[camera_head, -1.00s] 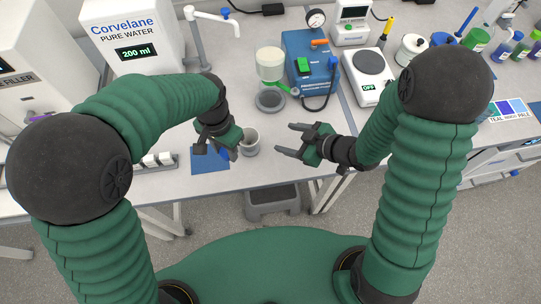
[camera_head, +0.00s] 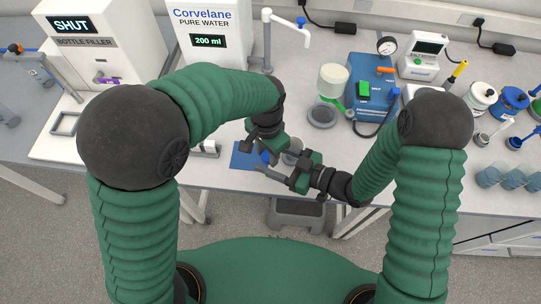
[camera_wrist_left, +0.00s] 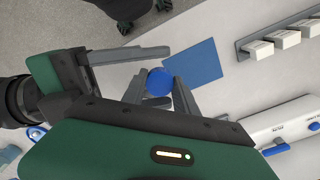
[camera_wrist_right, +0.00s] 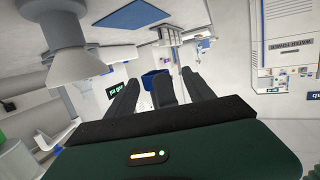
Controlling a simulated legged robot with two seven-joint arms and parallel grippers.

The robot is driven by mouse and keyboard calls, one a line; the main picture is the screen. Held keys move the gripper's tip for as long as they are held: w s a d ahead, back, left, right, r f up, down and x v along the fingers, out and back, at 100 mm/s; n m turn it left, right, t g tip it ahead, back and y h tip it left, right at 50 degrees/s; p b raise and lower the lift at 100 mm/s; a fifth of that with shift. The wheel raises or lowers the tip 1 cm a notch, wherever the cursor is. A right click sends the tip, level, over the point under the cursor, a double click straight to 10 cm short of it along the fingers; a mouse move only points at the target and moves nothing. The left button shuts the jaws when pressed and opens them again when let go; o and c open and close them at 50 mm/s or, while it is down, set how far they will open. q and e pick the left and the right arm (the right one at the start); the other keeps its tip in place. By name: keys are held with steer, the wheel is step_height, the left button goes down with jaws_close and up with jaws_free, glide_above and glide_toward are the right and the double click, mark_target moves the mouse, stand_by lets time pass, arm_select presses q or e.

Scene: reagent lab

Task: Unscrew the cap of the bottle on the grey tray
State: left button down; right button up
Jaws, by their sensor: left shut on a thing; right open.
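A round blue cap (camera_wrist_left: 159,82) sits between the fingertips of my left gripper (camera_wrist_left: 160,92), which is shut on the capped item. The cap also shows as a small blue patch in the head view (camera_head: 265,157), near a blue mat (camera_head: 243,158). The bottle body below the cap is hidden. My right gripper (camera_head: 272,165) is open, with its fingers close beside the left gripper. Its fingers also show in the right wrist view (camera_wrist_right: 160,92), with a blue thing (camera_wrist_right: 155,79) beyond them. I cannot make out a grey tray under the bottle.
A dark grey round dish (camera_head: 322,115) and a blue device (camera_head: 368,92) stand behind. A rack with white blocks (camera_wrist_left: 285,38) lies beside the mat. The bottle filler (camera_head: 95,42) is at the left.

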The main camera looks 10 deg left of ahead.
steer(key=shift+w+a, duration=0.15)
steer(key=shift+a, duration=0.15)
steer(key=shift+d, duration=0.1)
steer(key=shift+c, duration=1.2)
steer(key=c, duration=1)
steer(key=o, duration=1.2)
steer(key=shift+o, duration=0.2)
steer(key=shift+d, duration=0.1)
